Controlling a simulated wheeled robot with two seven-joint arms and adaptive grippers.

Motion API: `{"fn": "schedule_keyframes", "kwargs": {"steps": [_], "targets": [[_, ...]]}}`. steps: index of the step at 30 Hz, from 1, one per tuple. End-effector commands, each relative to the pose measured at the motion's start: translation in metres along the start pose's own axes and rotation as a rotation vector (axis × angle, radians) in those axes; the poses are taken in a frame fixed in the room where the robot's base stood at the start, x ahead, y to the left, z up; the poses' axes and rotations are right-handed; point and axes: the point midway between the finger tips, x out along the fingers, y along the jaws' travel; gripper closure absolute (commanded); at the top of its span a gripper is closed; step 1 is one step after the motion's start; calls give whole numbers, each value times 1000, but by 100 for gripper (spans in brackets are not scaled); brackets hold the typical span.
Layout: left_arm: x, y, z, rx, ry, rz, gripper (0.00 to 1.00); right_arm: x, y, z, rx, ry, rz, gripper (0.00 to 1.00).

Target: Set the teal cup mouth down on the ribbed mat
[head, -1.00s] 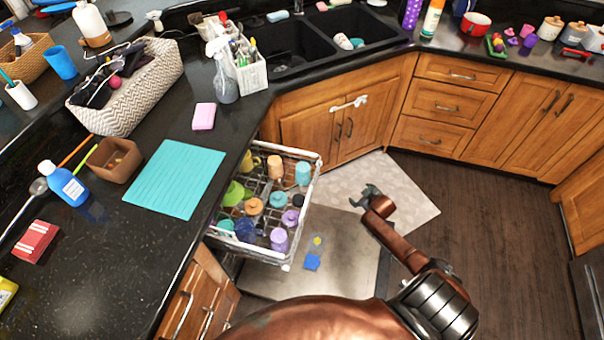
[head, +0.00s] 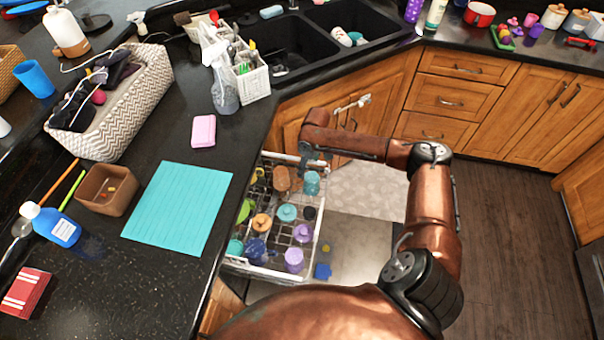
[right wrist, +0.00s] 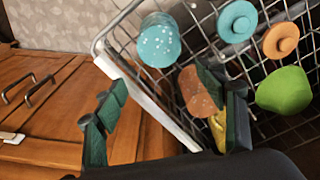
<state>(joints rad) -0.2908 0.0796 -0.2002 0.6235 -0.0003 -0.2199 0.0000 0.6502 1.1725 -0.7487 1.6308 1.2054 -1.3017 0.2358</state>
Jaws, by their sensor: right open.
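The teal cup (head: 312,184) stands in the pulled-out dish rack, at its far right corner. In the right wrist view the speckled teal cup (right wrist: 159,42) is at top centre, beyond my fingers. The ribbed mat (head: 180,208) is a flat turquoise sheet on the black counter left of the rack, bare on top. My right gripper (head: 313,162) is above the rack's far edge, close to the teal cup. In the right wrist view my right gripper (right wrist: 165,115) is open and empty, with the rack's white rim showing between its fingers. My left gripper is not in view.
The rack (right wrist: 150,105) also holds an orange cup (right wrist: 194,92), a green bowl (right wrist: 285,90), a teal lidded piece (right wrist: 237,20) and purple cups. A pink sponge (head: 203,131), brown box (head: 107,189) and blue bottle (head: 54,226) surround the mat.

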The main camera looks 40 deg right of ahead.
Motion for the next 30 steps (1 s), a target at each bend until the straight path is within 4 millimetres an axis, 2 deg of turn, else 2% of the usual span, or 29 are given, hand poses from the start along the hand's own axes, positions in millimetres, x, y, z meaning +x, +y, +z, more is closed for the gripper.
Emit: {"fn": "schedule_keyframes", "kwargs": {"steps": [3,5,8,13,17,20,24,30], "targets": [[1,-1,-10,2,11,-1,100,-3,-6,22,-1,-85,-14,35],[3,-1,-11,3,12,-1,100,0,-9,27,0,-103,-19,35],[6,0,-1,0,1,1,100,12,-9,30,1,-110,-21,35],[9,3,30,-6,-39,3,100,26,-8,32,3,-108,-21,35],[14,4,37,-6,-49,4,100,40,-8,35,3,-108,-21,35],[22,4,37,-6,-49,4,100,56,-7,38,2,-109,-21,35],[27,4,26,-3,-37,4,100,72,-8,38,1,-106,-20,35],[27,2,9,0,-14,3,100,72,-8,37,-1,-103,-20,35]]}}
